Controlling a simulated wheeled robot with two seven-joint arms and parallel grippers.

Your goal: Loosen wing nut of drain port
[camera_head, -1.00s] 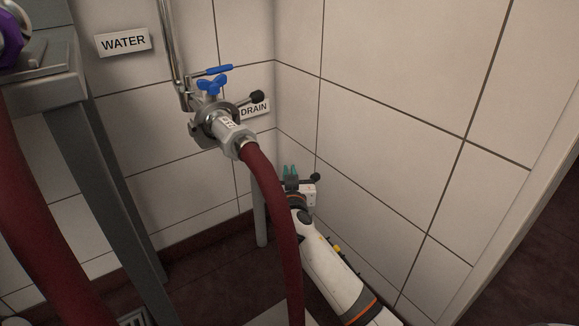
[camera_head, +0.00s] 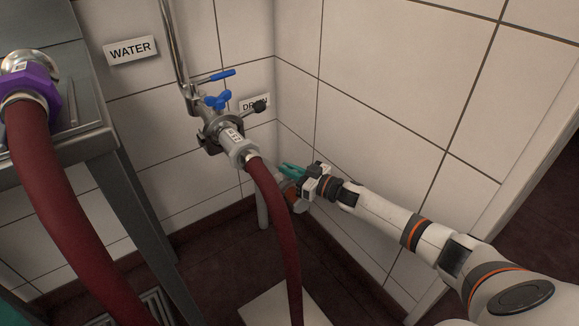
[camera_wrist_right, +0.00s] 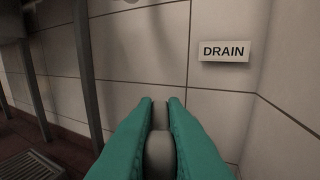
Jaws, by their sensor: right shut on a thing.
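My right gripper (camera_head: 291,172) reaches in from the right, low by the tiled corner, right of the red hose. In the right wrist view its green fingers (camera_wrist_right: 160,125) are shut on a grey rounded piece (camera_wrist_right: 160,155); I cannot tell whether this is a wing nut. A grey upright pipe (camera_head: 262,205) stands beside the gripper, partly hidden by the hose. Above, a metal coupling (camera_head: 219,133) carries a blue wing-shaped piece (camera_head: 217,100) and a black knob (camera_head: 259,107), apart from the gripper. The DRAIN sign (camera_head: 247,102) is partly covered by the knob; it also shows in the wrist view (camera_wrist_right: 224,51).
The red hose (camera_head: 277,230) hangs from the coupling, close to my right fingers. A grey metal frame (camera_head: 110,190) and a thicker hose (camera_head: 60,195) with a purple nut (camera_head: 42,88) fill the left. A floor grate (camera_wrist_right: 28,166) lies lower left. The right wall is bare.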

